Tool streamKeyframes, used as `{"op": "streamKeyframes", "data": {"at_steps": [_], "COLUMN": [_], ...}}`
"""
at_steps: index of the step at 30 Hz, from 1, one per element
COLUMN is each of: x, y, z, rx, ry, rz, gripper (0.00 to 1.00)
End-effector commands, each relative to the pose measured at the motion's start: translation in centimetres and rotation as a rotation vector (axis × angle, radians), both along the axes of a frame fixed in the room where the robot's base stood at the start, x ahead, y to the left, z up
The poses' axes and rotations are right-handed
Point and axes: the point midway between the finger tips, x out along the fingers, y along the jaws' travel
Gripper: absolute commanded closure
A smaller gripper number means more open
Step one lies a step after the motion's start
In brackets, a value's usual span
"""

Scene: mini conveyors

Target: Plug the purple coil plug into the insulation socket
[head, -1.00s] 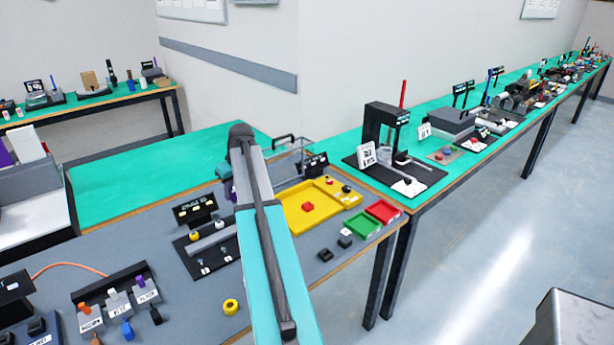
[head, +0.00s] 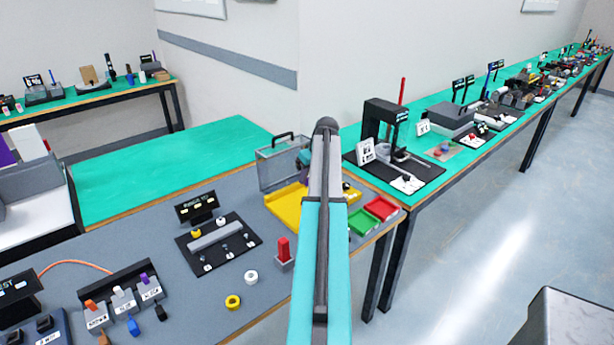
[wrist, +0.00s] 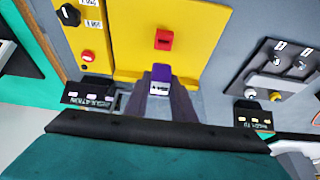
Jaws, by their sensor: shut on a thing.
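The purple coil plug (wrist: 161,73) is at the tips of my gripper (wrist: 162,88) in the wrist view, with a white label on its near face. My gripper is shut on it. Beyond it is a yellow tray (wrist: 128,55) with a red square piece (wrist: 164,39); the plug appears over the tray's near edge, and I cannot tell its height. A dark sign reading INSULATION (wrist: 88,92) stands left of the fingers. I cannot make out a socket opening for certain.
A clear box with a handle (head: 275,168) stands behind the tray. Green (head: 363,222) and red (head: 381,208) trays lie to its right. A red block on a grey base (head: 284,252), a white ring (head: 251,276) and a yellow ring (head: 233,301) stand left of my arm.

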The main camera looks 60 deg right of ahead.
Motion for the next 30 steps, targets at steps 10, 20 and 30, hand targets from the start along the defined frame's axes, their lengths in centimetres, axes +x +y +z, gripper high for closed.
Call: {"op": "streamKeyframes", "data": {"at_steps": [10, 20, 30], "x": [0.0, 0.0, 0.0], "y": [0.1, 0.1, 0.2], "z": [0.0, -1.3, -3.6], "rx": [0.000, 0.000, 0.001], "ry": [-0.001, -0.002, -0.001], "rz": [0.000, 0.000, 0.000], "gripper": [0.99, 0.99, 0.99]}}
